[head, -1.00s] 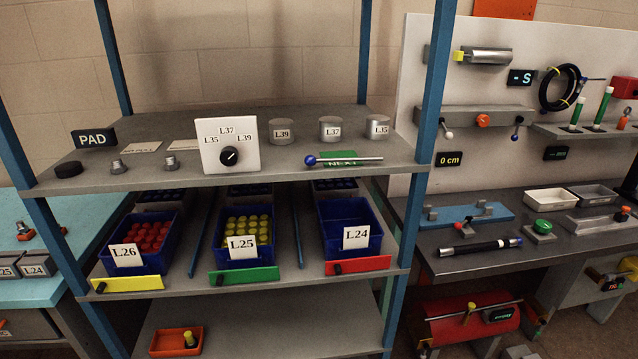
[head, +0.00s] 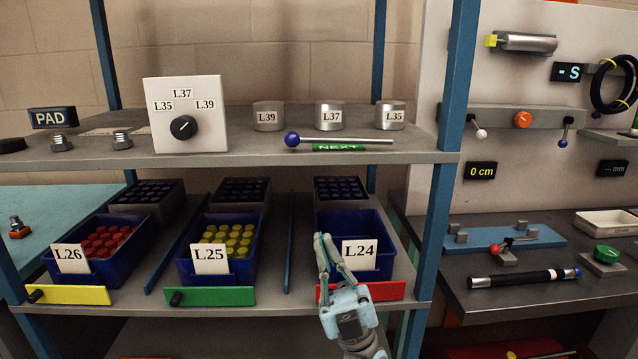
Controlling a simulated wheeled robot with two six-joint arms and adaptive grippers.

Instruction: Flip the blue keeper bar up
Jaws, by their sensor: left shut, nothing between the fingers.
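My left gripper (head: 322,240), pale blue-grey, is in front of the lower shelf's right bin. Its fingers are shut and empty, pointing up beside the L24 card (head: 359,254). The hand covers part of the red bar (head: 386,291) at the shelf's front edge; I cannot tell whether it touches it. A green bar (head: 215,297) lies in front of the L25 bin and a yellow bar (head: 80,294) in front of the L26 bin, each with a dark knob. I cannot make out a blue bar in this row. My right gripper is not in view.
The upper shelf (head: 250,152) holds a dial box (head: 187,90), labelled weights and a rod with a blue ball (head: 292,140). The L24 bin (head: 366,222) looks empty. A blue post (head: 447,190) stands right of it; the workbench (head: 520,302) is farther right.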

